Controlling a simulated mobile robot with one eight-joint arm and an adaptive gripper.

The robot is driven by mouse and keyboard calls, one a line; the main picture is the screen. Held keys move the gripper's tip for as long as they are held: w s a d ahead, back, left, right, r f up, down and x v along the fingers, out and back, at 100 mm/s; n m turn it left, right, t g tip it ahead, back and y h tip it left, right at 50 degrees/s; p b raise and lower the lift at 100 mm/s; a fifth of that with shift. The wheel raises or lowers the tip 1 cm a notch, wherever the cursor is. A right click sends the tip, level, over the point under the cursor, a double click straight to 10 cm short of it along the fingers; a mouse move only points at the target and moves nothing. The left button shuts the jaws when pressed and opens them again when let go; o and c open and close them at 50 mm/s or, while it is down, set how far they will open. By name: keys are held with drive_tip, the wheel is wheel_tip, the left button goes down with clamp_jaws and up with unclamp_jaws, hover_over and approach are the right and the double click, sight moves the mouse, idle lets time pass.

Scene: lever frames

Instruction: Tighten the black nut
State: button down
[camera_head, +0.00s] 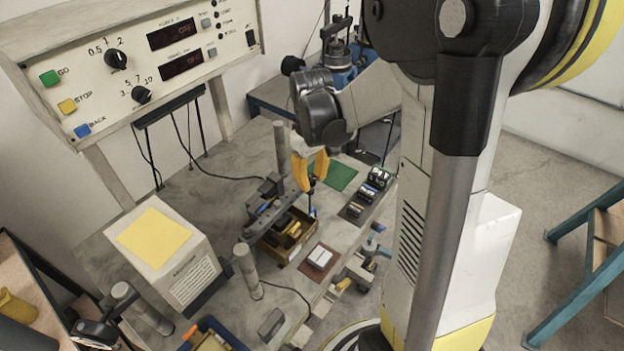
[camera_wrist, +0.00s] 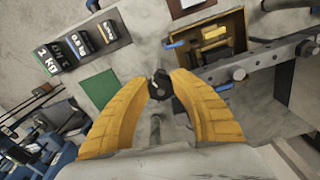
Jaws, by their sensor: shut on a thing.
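My gripper (camera_head: 310,167) has two yellow fingers and hangs over the bench beside the lever bar. In the wrist view my gripper (camera_wrist: 164,82) has its fingertips closed in on a small black nut (camera_wrist: 159,88), one on each side. The nut sits between the tips, with a thin grey rod below it in the picture. In the head view the nut is largely hidden by the fingers, and a thin dark stem shows below them. I cannot tell how far the nut is turned.
The grey lever bar (camera_wrist: 270,62) with bolts lies close to the right of my fingers. A wooden tray (camera_head: 273,246) of small parts sits below. A green mat (camera_head: 338,175) and a dark strip with weights (camera_head: 366,196) lie to the right. Upright posts (camera_head: 248,270) stand nearby.

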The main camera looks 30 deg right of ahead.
sight(309, 179)
drive_tip(key=m+b, duration=0.1)
drive_tip(key=m, duration=0.5)
drive_tip(key=shift+a, duration=0.2)
drive_tip(key=m, duration=0.6)
drive_tip(key=shift+w+a+m, duration=0.1)
drive_tip(key=shift+a+m, duration=0.05)
drive_tip(key=shift+m, duration=0.25)
drive_tip(key=c, duration=1.1)
unclamp_jaws()
drive_tip(key=shift+r, duration=0.1)
wheel_tip(309, 179, up, 12)
drive_tip(key=shift+f, duration=0.1)
